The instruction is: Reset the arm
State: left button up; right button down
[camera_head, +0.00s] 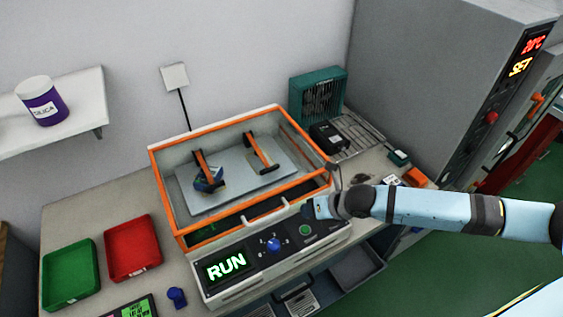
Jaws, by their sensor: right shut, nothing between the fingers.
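My right arm (425,205) reaches in from the right, pale blue with dark bands. My right gripper (314,209) is shut and empty. In the picture it lies at the front right of the orange-framed clear box (215,229), just above the green button (305,230). I cannot tell whether it touches the box or its panel. My left gripper is not in view.
The box's panel shows a lit RUN display (226,266) and a blue knob (273,245). Green (70,273) and red (134,248) trays sit on the bench at left. A teal fan unit (318,97) stands behind; a grey cabinet (440,80) stands right.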

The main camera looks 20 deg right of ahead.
jog(key=s+a+m, duration=0.1)
jog(key=a+m, duration=0.1)
jog(key=s+a+f+m+y, duration=0.1)
jog(key=a+m, duration=0.1)
jog(key=s+a+m+t, duration=0.1)
jog(key=a+m, duration=0.2)
jog(key=shift+s+a+f, duration=0.1)
jog(key=shift+f, duration=0.1)
jog(key=m, duration=0.2)
jog(key=s+a+m+t, duration=0.1)
jog(key=m, duration=0.1)
jog(key=s+a+m, duration=0.1)
jog(key=m, duration=0.1)
jog(key=shift+s+a+f, duration=0.15)
jog(key=shift+f, duration=0.2)
jog(key=s+d+f+m+t+h, duration=0.1)
jog(key=s+m, duration=0.4)
jog(key=m, duration=0.5)
jog(key=s+d+f+m+t+h, duration=0.1)
jog(key=s+d+f+m+h, duration=0.2)
jog(key=m, duration=0.7)
notch_tip(320, 180, down, 2)
jog(key=s+d, duration=0.1)
jog(key=s, duration=0.1)
jog(key=shift+s+d, duration=0.3)
jog(key=shift+s, duration=0.05)
